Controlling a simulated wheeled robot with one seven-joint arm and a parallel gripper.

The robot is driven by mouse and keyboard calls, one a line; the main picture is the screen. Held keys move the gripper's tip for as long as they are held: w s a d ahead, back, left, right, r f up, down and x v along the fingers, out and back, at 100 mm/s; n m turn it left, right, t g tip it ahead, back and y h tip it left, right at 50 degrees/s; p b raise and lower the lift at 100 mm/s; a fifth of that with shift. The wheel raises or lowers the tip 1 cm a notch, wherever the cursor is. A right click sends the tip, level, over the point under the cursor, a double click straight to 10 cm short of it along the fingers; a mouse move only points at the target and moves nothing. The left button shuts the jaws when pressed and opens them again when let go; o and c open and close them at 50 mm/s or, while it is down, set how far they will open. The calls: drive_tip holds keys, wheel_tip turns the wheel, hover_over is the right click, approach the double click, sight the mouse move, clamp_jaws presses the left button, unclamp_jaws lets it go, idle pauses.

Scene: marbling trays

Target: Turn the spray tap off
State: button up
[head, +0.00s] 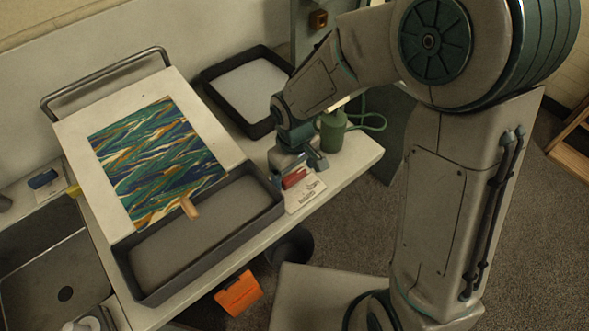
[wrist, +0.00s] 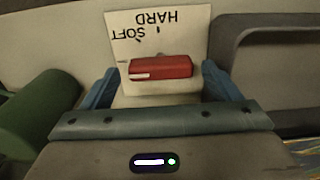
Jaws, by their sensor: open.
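A red handle (wrist: 161,68) with a white mark at its left end sits on a pale block (wrist: 160,90) in the wrist view. A white card (wrist: 185,40) behind it reads SOFT and HARD, upside down. My gripper (wrist: 158,86) is open, one blue finger on each side of the handle; contact cannot be told. In the head view the red handle (head: 294,178) and card (head: 307,194) are at the bench's front edge, just below my gripper (head: 302,162). A blue handle (head: 42,179) with another card is by the sink. Neither card visibly says spray.
A green canister (head: 332,132) with a hose stands close to my gripper. Dark trays (head: 262,132) (head: 125,262) flank the handle. A marbled sheet on a white board (head: 75,128) lies left. A sink (head: 30,275) is far left. An orange item (head: 238,293) hangs below the bench.

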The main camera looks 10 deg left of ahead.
sight(294, 175)
wheel_tip(294, 175, up, 7)
drive_tip(key=p, duration=0.4)
drive_tip(key=shift+r+p, duration=0.1)
drive_tip(key=shift+p, duration=0.3)
drive_tip(key=d+r+m+t, duration=0.2)
drive_tip(key=d+r+m, duration=0.3)
drive_tip(key=d+r, duration=0.65)
drive_tip(key=s+d+r+m+t+b, duration=0.1)
drive_tip(key=s+d+r+m, duration=0.2)
drive_tip(key=s+d+m, duration=0.2)
drive_tip(key=s+d, duration=0.3)
drive_tip(key=d, duration=0.3)
drive_tip(key=shift+t, duration=0.4)
drive_tip(key=shift+d, duration=0.1)
